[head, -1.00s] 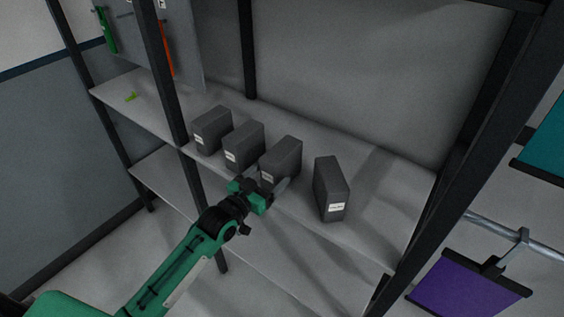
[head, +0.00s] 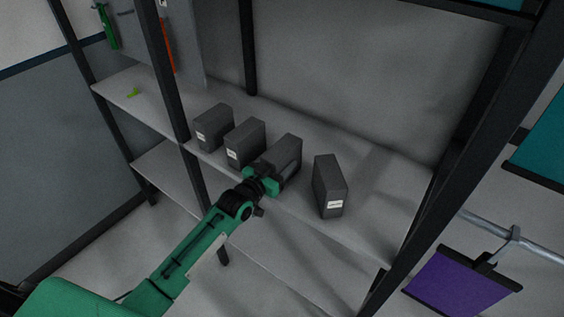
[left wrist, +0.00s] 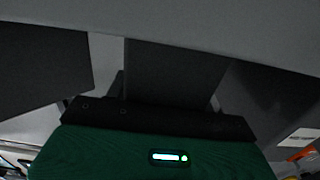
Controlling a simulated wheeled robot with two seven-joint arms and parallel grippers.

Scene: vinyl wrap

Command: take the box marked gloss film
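Several dark grey boxes with small white labels stand in a row on the shelf; the label print is too small to read, so I cannot tell which is marked gloss film. They are a far left box (head: 214,126), a second box (head: 245,143), a third box (head: 286,150) and a right box (head: 330,185). My left gripper (head: 275,176) is at the front of the third box, its fingers apart and seemingly at either side of it. It covers that box's label. In the left wrist view a dark box (left wrist: 172,72) stands straight ahead; the fingertips are hidden. My right gripper is out of view.
The grey shelf (head: 385,200) has free room right of the boxes. A black post (head: 165,75) rises at the left front, and another upright (head: 440,180) at the right. A purple panel (head: 462,284) hangs at lower right.

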